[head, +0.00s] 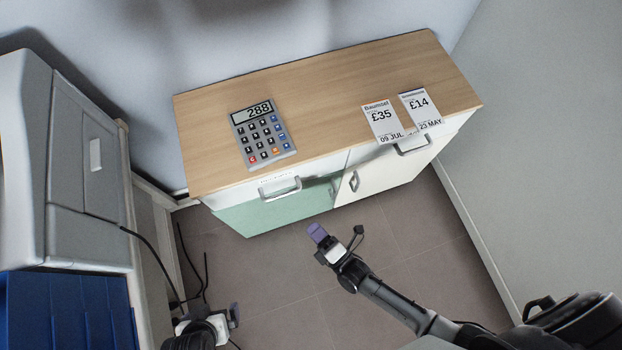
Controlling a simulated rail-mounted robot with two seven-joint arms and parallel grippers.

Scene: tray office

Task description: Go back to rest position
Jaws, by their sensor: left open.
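My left gripper (188,326) is low at the bottom left of the head view, over the floor in front of the grey machine. It is open, and I see nothing in it. My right gripper (322,240) reaches in from the lower right, in front of the cabinet. A small purple piece (317,232) is at its tip. The fingers are too small to tell whether they are closed on this piece.
A wood-topped cabinet (330,95) with drawers and a green door (270,218) stands ahead. On it lie a calculator (262,132) and two price cards (383,122) (420,108). A grey machine (85,165) and blue unit (60,310) stand left, with loose cables nearby. Floor (400,235) shows between.

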